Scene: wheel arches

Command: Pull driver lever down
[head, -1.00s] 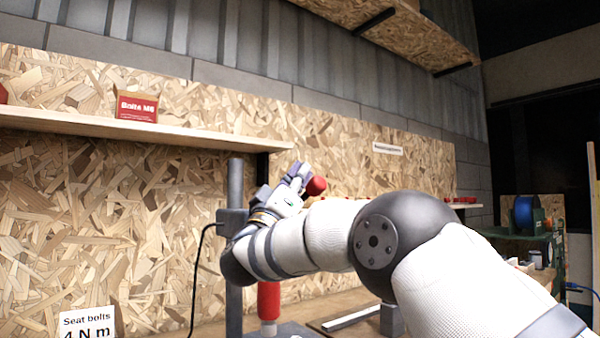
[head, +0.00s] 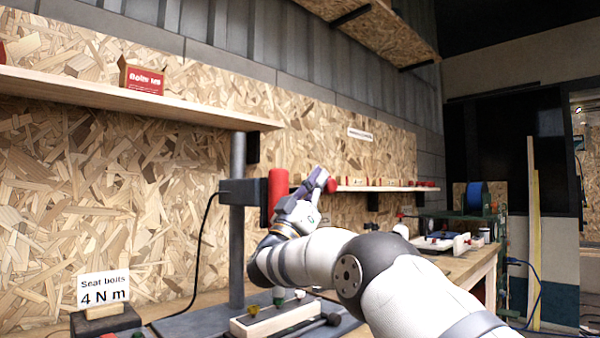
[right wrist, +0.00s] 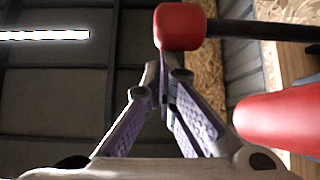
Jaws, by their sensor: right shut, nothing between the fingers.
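The driver is a red cylinder (head: 278,188) beside a dark bracket on a grey upright post (head: 237,225). Its lower part is hidden behind my right gripper and arm. The lever's red knob (head: 332,185) shows just right of the fingertips. In the right wrist view the knob (right wrist: 180,27) sits on a black rod (right wrist: 265,31), and the red cylinder (right wrist: 285,122) is at the right. My right gripper (head: 318,178) is shut and empty, its fingertips at the knob; I cannot tell whether they touch. My left gripper is not in view.
A wooden block with bolts (head: 272,317) lies on the stand's base below my arm. A "Seat bolts 4 N m" sign (head: 103,288) stands left. A shelf (head: 130,98) with a red bolt box (head: 141,78) is above. A black cable (head: 203,250) hangs left of the post.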

